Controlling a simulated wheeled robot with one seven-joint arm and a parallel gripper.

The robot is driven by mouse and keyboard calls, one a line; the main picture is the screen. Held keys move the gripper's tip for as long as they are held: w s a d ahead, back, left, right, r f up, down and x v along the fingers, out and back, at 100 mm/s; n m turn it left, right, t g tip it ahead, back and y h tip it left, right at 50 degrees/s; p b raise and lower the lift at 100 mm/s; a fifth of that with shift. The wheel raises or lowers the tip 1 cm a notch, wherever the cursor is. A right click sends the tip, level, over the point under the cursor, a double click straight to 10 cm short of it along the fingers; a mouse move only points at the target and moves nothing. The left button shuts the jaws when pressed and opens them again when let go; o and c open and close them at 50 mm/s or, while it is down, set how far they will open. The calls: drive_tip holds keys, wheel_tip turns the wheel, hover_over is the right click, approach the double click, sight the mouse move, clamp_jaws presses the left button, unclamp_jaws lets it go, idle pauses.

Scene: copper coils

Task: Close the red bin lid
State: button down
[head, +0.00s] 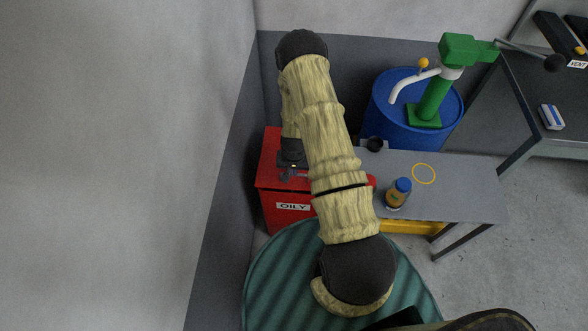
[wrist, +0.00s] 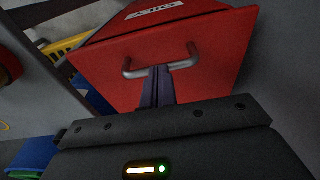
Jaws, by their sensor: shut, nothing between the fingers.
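The red bin (head: 290,222), labelled OILY, stands in the corner, partly hidden behind my arm. Its red lid (head: 269,158) appears to lie flat over the top; I cannot tell whether a small gap remains. In the wrist view the lid (wrist: 215,75) fills the middle, with a grey bar handle (wrist: 190,67) near its front edge. The bin's labelled front (wrist: 155,18) shows beyond that edge. My gripper (head: 286,173) is above the lid, pointing down. Its fingers (wrist: 160,78) are shut and empty, with their tips at or beside the handle; contact is unclear.
A grey table (head: 460,190) right of the bin holds an amber bottle with a blue cap (head: 398,195). A blue drum (head: 385,115) with a green pump (head: 435,100) stands behind. A wall (head: 235,150) is close on the left. Open floor (head: 540,240) lies right.

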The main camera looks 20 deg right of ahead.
sight(293, 184)
drive_tip(key=shift+f, duration=0.1)
drive_tip(key=f+b, duration=0.1)
drive_tip(key=s+f+b, duration=0.1)
drive_tip(key=f, duration=0.1)
drive_tip(key=shift+a+f+b, duration=0.15)
drive_tip(key=shift+a+b, duration=0.05)
drive_tip(key=shift+b, duration=0.1)
drive_tip(key=shift+s+a+f, duration=0.1)
drive_tip(key=shift+s, duration=0.2)
drive_tip(key=shift+r+p, duration=0.3)
wheel_tip(293, 184, up, 14)
drive_tip(key=s+p, duration=0.1)
drive_tip(key=s, duration=0.1)
drive_tip(key=shift+a+p, duration=0.3)
drive_tip(key=shift+a, duration=0.1)
drive_tip(key=shift+w, duration=0.1)
